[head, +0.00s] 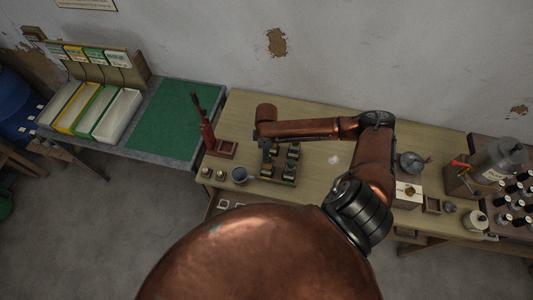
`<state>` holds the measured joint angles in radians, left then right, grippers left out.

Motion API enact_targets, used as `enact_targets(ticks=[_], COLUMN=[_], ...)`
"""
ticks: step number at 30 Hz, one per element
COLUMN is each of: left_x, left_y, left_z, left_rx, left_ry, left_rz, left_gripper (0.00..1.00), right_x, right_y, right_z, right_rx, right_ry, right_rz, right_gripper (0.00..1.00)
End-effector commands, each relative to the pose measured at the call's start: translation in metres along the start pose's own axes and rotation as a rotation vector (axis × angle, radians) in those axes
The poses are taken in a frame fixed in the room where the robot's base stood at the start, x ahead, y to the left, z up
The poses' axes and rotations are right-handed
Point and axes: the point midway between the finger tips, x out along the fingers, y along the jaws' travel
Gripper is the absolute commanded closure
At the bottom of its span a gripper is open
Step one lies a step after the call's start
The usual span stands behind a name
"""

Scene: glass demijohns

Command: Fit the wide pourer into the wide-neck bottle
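My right arm reaches over the wooden table from the right. Its wrist is above a small wooden rack (285,181), and my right gripper (267,162) points down there, dark and small. I cannot tell whether its fingers are open or shut, or whether they touch anything. Several dark, blocky items (292,159) stand in the rack, partly hidden by the arm. I cannot single out the wide pourer or the wide-neck bottle at this size. My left gripper is not in view.
A red stand (208,138) with a lever, a grey cup (240,175) and small jars (206,172) stand left of the rack. A metal bowl (411,162), grey canister (498,160) and several bottles (516,203) fill the right.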

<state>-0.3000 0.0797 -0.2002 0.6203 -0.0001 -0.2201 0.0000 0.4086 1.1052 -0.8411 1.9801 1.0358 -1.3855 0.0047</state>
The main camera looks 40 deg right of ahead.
Motion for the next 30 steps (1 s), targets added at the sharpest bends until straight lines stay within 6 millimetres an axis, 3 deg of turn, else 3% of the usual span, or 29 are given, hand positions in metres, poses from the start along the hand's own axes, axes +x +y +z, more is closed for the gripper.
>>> enact_targets(ticks=[30], left_x=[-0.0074], left_y=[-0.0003], left_z=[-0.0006], left_rx=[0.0], left_ry=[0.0], left_rz=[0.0], left_gripper=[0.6], right_x=[0.0041], right_y=[-0.0003], right_z=[-0.0001], right_rx=[0.0], right_ry=[0.0], right_rz=[-0.001], right_gripper=[1.0])
